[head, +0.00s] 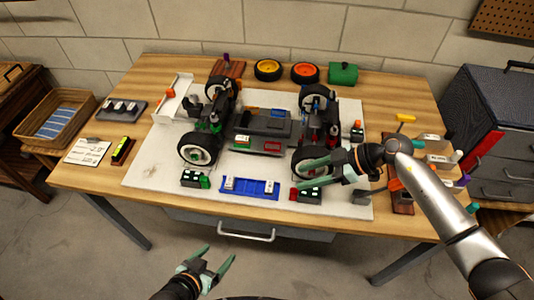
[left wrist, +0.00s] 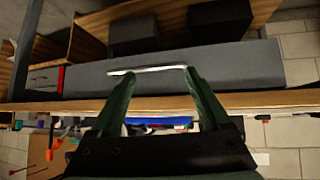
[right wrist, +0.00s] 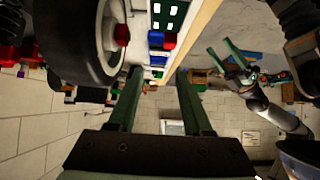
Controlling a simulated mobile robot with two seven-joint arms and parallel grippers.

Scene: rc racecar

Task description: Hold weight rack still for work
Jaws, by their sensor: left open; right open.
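No part is plainly labelled a weight rack. A grey rack (head: 122,110) with several dark, pale-topped pieces lies at the table's left, and a blue tray (head: 249,188) with small pale pieces lies at the mat's front edge; I cannot tell which is meant. My right gripper (head: 308,171) is open and empty beside the car's front right wheel (head: 309,160). In the right wrist view, the wheel (right wrist: 75,40) is left of the open fingers (right wrist: 160,78). My left gripper (head: 214,258) is open and empty, low in front of the table, apart from both.
The RC car (head: 262,130) stands on a pale mat (head: 150,168). A drawer handle (head: 246,235) sticks out under the table front. Tools crowd the right side; a basket (head: 30,125) is left.

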